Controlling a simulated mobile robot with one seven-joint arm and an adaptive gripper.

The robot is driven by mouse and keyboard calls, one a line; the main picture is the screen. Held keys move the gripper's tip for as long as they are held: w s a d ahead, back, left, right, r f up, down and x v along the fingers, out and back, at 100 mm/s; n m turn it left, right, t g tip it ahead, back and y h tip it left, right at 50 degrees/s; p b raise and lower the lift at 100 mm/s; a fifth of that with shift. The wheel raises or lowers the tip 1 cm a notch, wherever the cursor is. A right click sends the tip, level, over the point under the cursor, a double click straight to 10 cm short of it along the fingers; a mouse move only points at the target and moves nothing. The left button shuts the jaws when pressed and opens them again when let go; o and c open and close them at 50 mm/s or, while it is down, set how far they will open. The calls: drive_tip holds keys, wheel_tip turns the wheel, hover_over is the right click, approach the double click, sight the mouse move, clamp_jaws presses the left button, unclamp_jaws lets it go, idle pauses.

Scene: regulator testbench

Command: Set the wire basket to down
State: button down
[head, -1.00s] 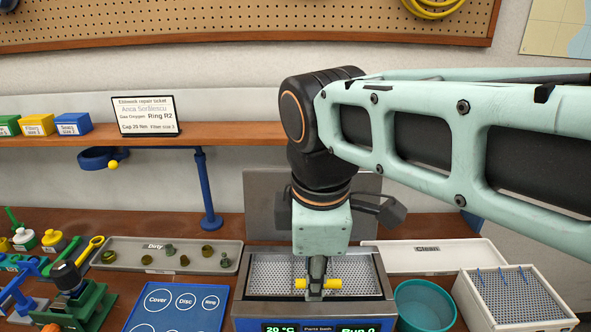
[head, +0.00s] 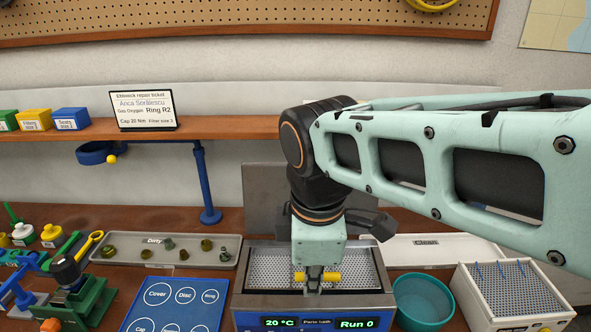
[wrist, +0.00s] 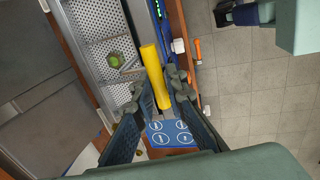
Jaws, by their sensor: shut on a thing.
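The wire basket (head: 352,264), a grey perforated mesh tray, sits inside the parts bath (head: 240,302). Its yellow handle bar (head: 333,277) lies across the front part of the basket. My gripper (head: 315,282) points down over the bath and is shut on the yellow bar. In the wrist view the bar (wrist: 150,62) runs between the two fingers (wrist: 158,84), and the basket mesh (wrist: 90,22) shows beside it with a small green part (wrist: 114,62) in it. My gripper hides the middle of the basket in the head view.
A tray marked Dirty (head: 135,256) with several small parts stands left of the bath. A tray marked Clean (head: 440,252), a teal bowl (head: 422,298) and a white box with a perforated top (head: 510,290) stand right. A blue labelled mat (head: 172,310) lies front left.

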sight(311, 304)
wheel_tip(311, 304, down, 7)
drive_tip(key=b, duration=0.5)
drive_tip(key=shift+s, duration=0.1)
drive_tip(key=c, duration=1.9)
unclamp_jaws()
drive_tip(key=shift+c, duration=0.2)
